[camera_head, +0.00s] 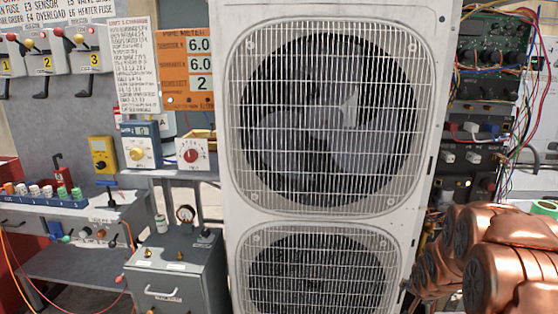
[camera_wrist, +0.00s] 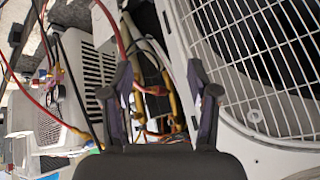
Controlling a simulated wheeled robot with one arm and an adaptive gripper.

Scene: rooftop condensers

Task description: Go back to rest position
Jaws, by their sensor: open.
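My gripper (camera_wrist: 162,95) shows in the wrist view with its two dark fingers spread apart. It is open, and I see nothing held between the fingers. Beyond and between the fingers are yellowish pipes (camera_wrist: 172,97) and red and black cables. The right finger is in front of the edge of a white unit with a wire fan grille (camera_wrist: 255,60). My copper-coloured arm (camera_head: 500,255) fills the lower right of the head view. My gripper does not show in the head view.
The tall white condenser (camera_head: 325,214) with two fan grilles stands in the middle. At the left are a grey box (camera_head: 176,272), a bench with several coloured caps (camera_head: 45,196), a yellow meter (camera_head: 102,154) and three numbered switches (camera_head: 45,50). Wired electronics (camera_head: 490,60) are at the right.

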